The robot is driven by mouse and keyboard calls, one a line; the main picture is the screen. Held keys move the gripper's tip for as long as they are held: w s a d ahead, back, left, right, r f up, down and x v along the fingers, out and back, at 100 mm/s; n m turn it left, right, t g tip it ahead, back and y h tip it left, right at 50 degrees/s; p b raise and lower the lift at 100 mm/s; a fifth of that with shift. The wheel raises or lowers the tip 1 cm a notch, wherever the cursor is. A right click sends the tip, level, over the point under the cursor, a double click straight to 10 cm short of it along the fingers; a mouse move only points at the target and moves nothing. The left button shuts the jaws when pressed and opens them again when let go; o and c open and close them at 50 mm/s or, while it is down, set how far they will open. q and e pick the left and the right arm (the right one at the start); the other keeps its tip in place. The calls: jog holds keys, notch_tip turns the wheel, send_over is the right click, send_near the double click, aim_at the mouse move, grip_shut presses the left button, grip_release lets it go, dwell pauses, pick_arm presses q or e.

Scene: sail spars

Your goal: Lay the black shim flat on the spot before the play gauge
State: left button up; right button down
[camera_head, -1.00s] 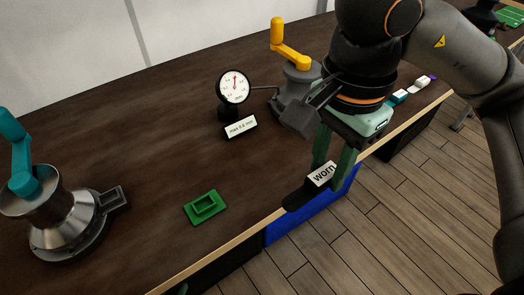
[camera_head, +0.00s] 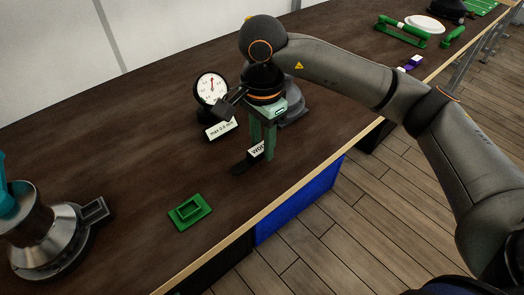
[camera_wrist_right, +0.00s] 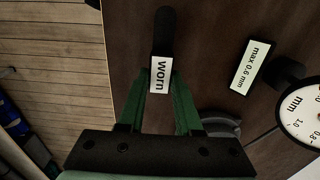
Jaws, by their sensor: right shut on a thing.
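The black shim (camera_head: 242,167) carries a white label reading "worn" (camera_head: 257,149). My right gripper (camera_head: 264,157) is shut on the label end, and its fingers point down. The shim lies about level, low over the table in front of the play gauge; I cannot tell whether it touches the wood. In the right wrist view the shim (camera_wrist_right: 164,30) sticks out beyond the green fingers (camera_wrist_right: 160,80). The play gauge (camera_head: 212,88) has a round white dial and stands behind the shim, with a "max 0.6 mm" sign (camera_head: 220,129) at its foot. My left gripper is not in view.
A green block with a raised frame (camera_head: 190,211) lies to the front left. A metal winch with a teal handle (camera_head: 45,235) stands at the far left. A grey winch (camera_head: 293,108) is partly hidden behind my right gripper. A blue bin (camera_head: 300,205) sits below the table's front edge.

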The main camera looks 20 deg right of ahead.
aim_at(262, 146)
jog(key=shift+f, duration=1.55)
jog(key=shift+f, duration=0.2)
jog(key=c, duration=0.6)
grip_release()
jog(key=shift+r, duration=0.1)
notch_tip(262, 146, up, 12)
jog(key=shift+r+p, duration=0.1)
jog(key=shift+p, duration=0.25)
